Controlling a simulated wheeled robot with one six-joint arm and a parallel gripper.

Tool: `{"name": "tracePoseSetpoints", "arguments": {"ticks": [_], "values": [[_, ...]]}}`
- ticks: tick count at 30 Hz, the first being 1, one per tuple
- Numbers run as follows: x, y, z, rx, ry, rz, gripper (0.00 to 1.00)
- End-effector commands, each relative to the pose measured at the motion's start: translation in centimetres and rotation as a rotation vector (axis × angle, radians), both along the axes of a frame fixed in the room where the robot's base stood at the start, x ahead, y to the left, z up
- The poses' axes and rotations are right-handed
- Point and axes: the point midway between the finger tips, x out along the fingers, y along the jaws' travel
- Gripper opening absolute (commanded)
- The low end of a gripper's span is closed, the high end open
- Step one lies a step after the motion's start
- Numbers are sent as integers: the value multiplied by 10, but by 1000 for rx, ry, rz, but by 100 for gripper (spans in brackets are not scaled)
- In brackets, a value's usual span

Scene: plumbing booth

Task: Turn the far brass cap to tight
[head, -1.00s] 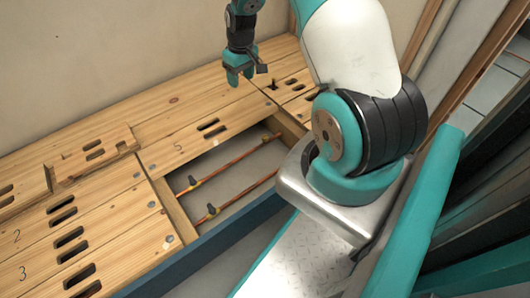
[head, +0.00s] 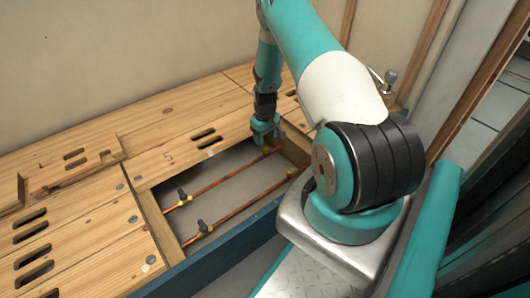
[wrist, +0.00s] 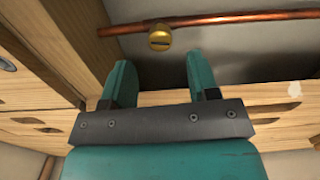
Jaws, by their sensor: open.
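The far brass cap (wrist: 160,38) is a small round yellow fitting with a dark line across its face, on a copper pipe (wrist: 225,20). In the head view the far copper pipe (head: 225,180) runs through the floor opening, and the cap area at its right end is partly hidden by my gripper (head: 267,138). My gripper (wrist: 160,68) is open and empty. In the wrist view the cap appears just beyond the fingertips, roughly centred between them. I see no contact.
A second copper pipe (head: 245,207) runs nearer, with a brass fitting (head: 292,172) at its right end. Dark-handled valves (head: 183,197) stand on the pipes at the left. Wooden boards (head: 165,155) surround the opening. A loose slotted board (head: 75,168) lies at left.

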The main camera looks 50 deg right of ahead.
Motion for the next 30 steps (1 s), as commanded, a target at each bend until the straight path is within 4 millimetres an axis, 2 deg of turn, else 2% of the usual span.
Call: {"name": "tracePoseSetpoints", "arguments": {"ticks": [1, 7, 12, 20, 23, 27, 30], "values": [[0, 0, -16, 0, 0, 0, 55], [1, 0, -44, -1, -2, 0, 55], [1, 0, -51, -1, -2, 0, 55], [1, 0, -51, -1, -2, 0, 55], [1, 0, -51, -1, -1, 0, 36], [1, 0, -51, -1, -1, 0, 5], [0, 0, -51, -1, -1, -1, 5]]}}
